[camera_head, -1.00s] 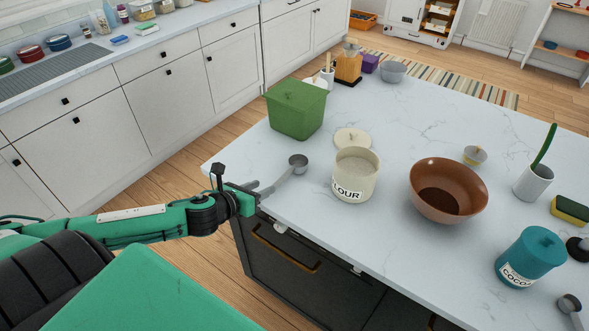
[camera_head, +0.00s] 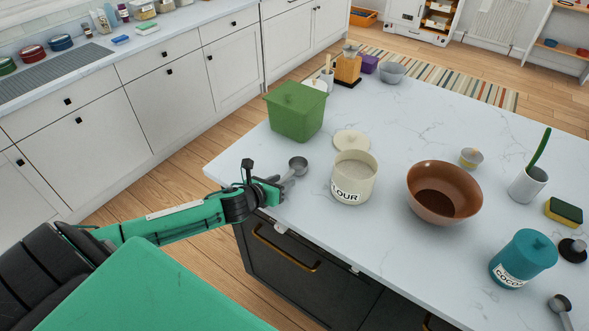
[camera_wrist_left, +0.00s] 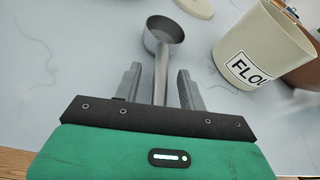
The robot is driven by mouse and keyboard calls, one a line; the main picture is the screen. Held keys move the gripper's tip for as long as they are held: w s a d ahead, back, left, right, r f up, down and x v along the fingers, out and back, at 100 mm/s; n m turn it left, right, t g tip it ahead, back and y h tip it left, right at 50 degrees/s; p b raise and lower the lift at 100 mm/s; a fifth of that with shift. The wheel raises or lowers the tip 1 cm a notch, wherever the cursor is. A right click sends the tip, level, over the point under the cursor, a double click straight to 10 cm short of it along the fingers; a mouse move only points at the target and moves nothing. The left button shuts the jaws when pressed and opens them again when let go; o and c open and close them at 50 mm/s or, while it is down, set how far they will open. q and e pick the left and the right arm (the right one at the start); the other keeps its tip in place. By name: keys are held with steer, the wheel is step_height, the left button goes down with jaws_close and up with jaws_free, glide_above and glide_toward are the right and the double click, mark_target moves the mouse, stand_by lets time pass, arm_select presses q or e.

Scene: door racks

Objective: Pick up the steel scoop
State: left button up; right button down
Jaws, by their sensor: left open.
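The steel scoop (camera_head: 298,166) lies on the white marble counter, left of the flour canister. In the left wrist view, the scoop (camera_wrist_left: 164,35) has its round bowl pointing away from me and its handle running back between my fingers. My left gripper (camera_head: 282,186) is at the counter's near left edge, at the handle end of the scoop. Its two fingers (camera_wrist_left: 160,80) are open, one on each side of the handle, with a gap on both sides. The handle's rear end is hidden by the gripper body. My right gripper is not in view.
The open flour canister (camera_head: 354,177) stands right of the scoop, its lid (camera_head: 351,142) behind it. A brown bowl (camera_head: 444,191), a teal cocoa canister (camera_head: 523,258) and another scoop (camera_head: 560,306) are to the right.

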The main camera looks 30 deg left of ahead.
arm_select(q)
steer(key=shift+w+f, duration=0.15)
steer(key=shift+w, duration=0.15)
jaws_close()
